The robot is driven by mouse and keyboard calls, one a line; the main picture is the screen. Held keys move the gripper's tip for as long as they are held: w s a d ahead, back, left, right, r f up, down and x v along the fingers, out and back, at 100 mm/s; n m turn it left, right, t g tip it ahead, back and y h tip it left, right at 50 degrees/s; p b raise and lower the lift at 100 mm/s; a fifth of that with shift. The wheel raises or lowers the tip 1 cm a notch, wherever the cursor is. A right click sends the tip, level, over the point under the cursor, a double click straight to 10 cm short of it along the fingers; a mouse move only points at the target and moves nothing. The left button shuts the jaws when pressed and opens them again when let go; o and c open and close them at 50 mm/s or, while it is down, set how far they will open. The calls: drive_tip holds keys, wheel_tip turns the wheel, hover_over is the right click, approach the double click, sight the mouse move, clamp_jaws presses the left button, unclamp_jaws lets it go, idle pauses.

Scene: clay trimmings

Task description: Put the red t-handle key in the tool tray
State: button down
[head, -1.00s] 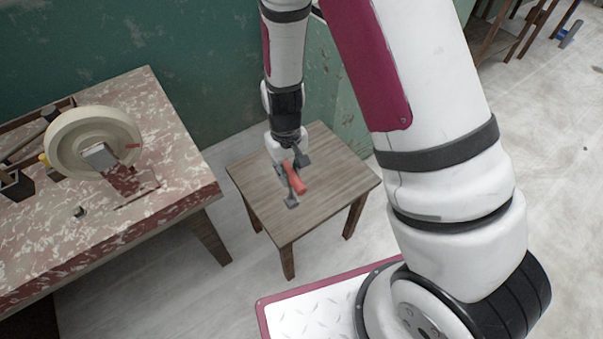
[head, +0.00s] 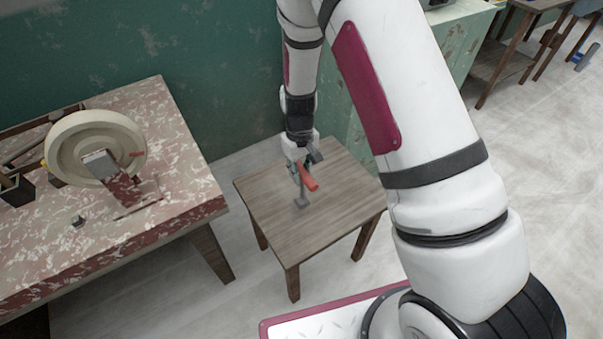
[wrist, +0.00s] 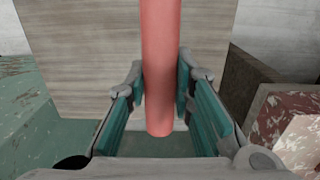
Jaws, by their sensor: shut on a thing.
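The red t-handle key shows as a red bar (head: 310,181) at my gripper, above the small wooden table. In the wrist view the smooth red bar (wrist: 160,70) runs upright in the picture between the two fingers. My gripper (wrist: 162,100) is shut on it, and it also shows in the head view (head: 303,172). The key's metal shaft cannot be made out surely. A shallow wooden tray (head: 66,113) with tools lies at the back left of the mottled bench, partly hidden by a pale wheel; it appears to be the tool tray.
The small wooden table (head: 285,233) has a clear top. The pale round wheel (head: 70,140) stands on the red-and-white bench (head: 165,125), in front of the tray. A dark holder (head: 17,188) stands at the bench's left. A gap separates bench and table.

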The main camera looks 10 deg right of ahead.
drive_tip(key=shift+w+d+f, duration=0.1)
drive_tip(key=shift+w+d, duration=0.1)
drive_tip(key=shift+w, duration=0.35)
drive_tip(key=shift+w+d+f, duration=0.1)
drive_tip(key=shift+w+d, duration=0.05)
drive_tip(key=shift+w, duration=0.4)
drive_tip(key=shift+f, duration=1.85)
drive_tip(key=c, duration=1.4)
unclamp_jaws()
drive_tip(key=shift+r, duration=0.1)
wheel_tip(320, 180, up, 12)
drive_tip(key=shift+w+r, duration=0.15)
